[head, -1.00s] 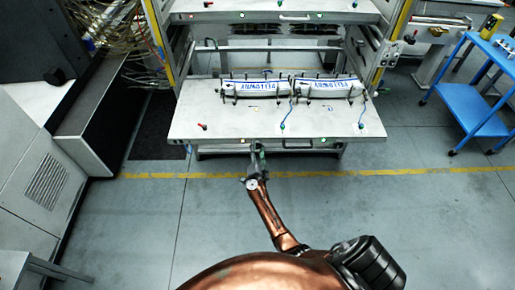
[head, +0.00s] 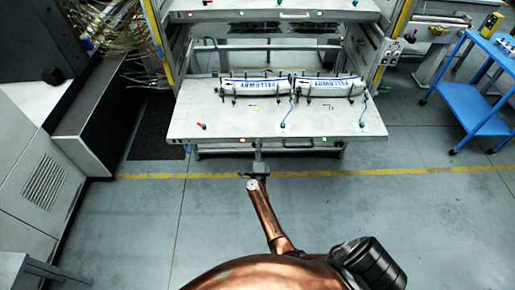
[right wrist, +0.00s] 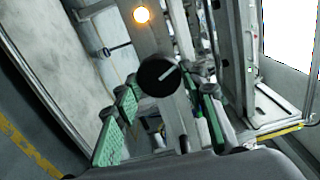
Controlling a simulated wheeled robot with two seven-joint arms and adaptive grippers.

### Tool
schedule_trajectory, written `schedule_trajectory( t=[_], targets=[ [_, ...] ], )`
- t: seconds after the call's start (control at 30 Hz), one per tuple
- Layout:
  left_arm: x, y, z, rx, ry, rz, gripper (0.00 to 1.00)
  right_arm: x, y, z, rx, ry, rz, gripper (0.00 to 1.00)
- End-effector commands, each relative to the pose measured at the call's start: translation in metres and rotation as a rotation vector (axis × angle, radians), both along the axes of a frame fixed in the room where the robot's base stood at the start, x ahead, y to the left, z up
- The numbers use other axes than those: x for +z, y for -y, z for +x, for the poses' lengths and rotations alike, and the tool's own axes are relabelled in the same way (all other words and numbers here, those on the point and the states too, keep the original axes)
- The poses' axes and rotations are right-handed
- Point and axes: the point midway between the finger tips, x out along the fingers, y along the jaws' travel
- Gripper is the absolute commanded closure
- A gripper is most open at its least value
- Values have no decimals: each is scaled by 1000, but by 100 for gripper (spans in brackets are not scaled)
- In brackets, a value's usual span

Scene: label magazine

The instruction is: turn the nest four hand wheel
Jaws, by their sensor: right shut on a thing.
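A round black hand wheel (right wrist: 160,76) with a pale line across its face shows in the right wrist view, at the front face of the bench. My right gripper (right wrist: 167,104) has its green-padded fingers on either side of the wheel and is shut on it. In the head view, the right gripper (head: 259,163) is at the front edge of the grey bench (head: 240,130), below the middle; the wheel is hidden there. No nest number is readable. Two white packs with blue lettering, the left pack (head: 254,86) and right pack (head: 329,87), lie on the bench. My left gripper is out of view.
An amber lamp (right wrist: 141,14) glows near the wheel. A blue cart (head: 470,105) stands at the right and a grey cabinet (head: 50,165) at the left. The floor (head: 380,220) in front of the bench is clear.

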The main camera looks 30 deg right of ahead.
Motion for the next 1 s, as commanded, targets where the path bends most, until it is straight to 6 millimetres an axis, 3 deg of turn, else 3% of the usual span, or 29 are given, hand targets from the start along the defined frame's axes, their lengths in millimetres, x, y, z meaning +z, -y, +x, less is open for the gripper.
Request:
schedule_trajectory(
  t=[0.67,0.7,0.93,1.0],
  targets=[
    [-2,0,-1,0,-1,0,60,-1,0,-1,-1,30,52,86],
    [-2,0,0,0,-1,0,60,-1,0,-1,-1,30,52,60],
    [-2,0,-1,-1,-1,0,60,-1,0,0,-1,30,52,44],
    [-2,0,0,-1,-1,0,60,-1,0,0,0,30,52,44]
  ],
)
